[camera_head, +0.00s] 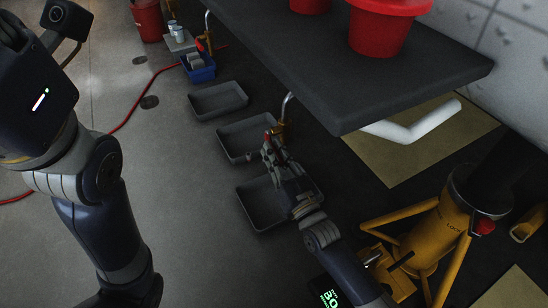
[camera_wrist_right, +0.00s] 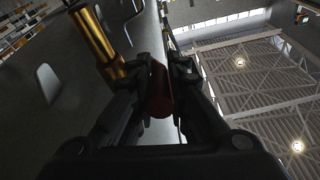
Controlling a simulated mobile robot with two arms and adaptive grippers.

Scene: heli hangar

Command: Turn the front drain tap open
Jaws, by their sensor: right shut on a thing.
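The drain tap (camera_head: 279,128) is a brass-coloured fitting below a bent silver pipe, under the edge of the dark overhanging panel. Its brass body also shows at the upper left of the right wrist view (camera_wrist_right: 97,42). My right gripper (camera_head: 267,148) is at this tap. In the right wrist view its fingers (camera_wrist_right: 167,82) are shut on the red tap handle (camera_wrist_right: 160,92), which sits between them. The fingers hide part of the handle. My left arm comes in from the left, but its gripper fingers are out of view.
Grey trays (camera_head: 218,99) line the floor under the panel edge (camera_head: 400,100). A second tap (camera_head: 204,42) is farther back near a blue bin (camera_head: 198,68). A yellow stand (camera_head: 430,235) is at the right. Red buckets (camera_head: 378,32) stand on the panel. A red hose (camera_head: 135,108) crosses the floor.

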